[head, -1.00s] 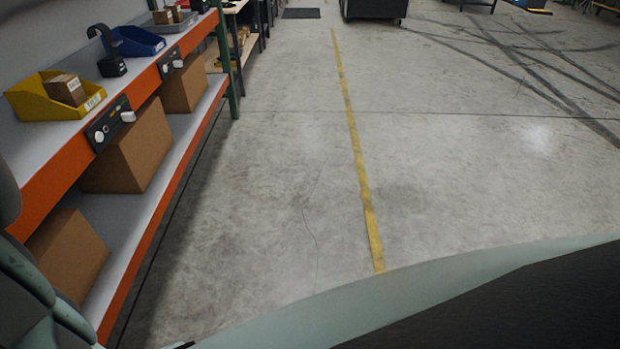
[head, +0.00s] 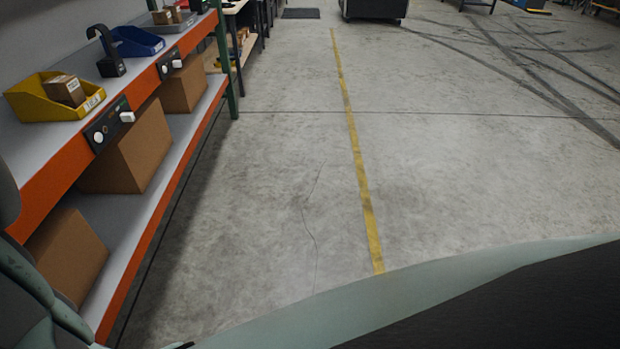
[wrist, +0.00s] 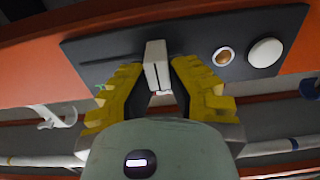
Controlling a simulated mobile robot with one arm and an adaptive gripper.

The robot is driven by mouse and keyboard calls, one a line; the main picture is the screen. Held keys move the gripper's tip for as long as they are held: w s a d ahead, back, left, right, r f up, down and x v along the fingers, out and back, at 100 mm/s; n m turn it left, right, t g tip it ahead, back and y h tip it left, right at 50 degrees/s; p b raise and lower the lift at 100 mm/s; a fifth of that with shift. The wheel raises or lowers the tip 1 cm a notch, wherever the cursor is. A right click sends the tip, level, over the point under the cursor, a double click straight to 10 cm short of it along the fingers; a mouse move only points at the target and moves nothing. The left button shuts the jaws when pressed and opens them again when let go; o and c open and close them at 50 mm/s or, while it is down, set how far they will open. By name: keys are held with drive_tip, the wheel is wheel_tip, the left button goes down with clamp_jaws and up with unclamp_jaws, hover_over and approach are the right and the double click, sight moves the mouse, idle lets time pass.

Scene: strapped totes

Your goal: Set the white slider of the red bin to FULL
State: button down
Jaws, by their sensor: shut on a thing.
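In the wrist view, a dark control panel (wrist: 110,55) is fixed to an orange beam. A white slider (wrist: 156,62) stands out from it near the middle of its length. The yellow fingers of my gripper (wrist: 158,75) are shut on the slider, one on each side. A thin slot runs left from the slider. A small green mark shows at the panel's left, too small to read. The red bin is not seen in either view, and my gripper is not seen in the head view.
The panel also carries an amber button (wrist: 223,56) and a white round knob (wrist: 265,53). In the head view, a yellow bin (head: 35,105) and a blue bin (head: 135,45) stand on the shelf at left.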

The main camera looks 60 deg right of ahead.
drive_tip(key=w+d, duration=0.4)
drive_tip(key=d, duration=0.2)
drive_tip(key=shift+f+p, duration=0.15)
drive_tip(key=shift+p, duration=0.15)
drive_tip(key=c, duration=0.9)
unclamp_jaws()
drive_tip(key=shift+w+d, duration=0.1)
drive_tip(key=shift+w, duration=0.05)
drive_tip(key=v, duration=1.2)
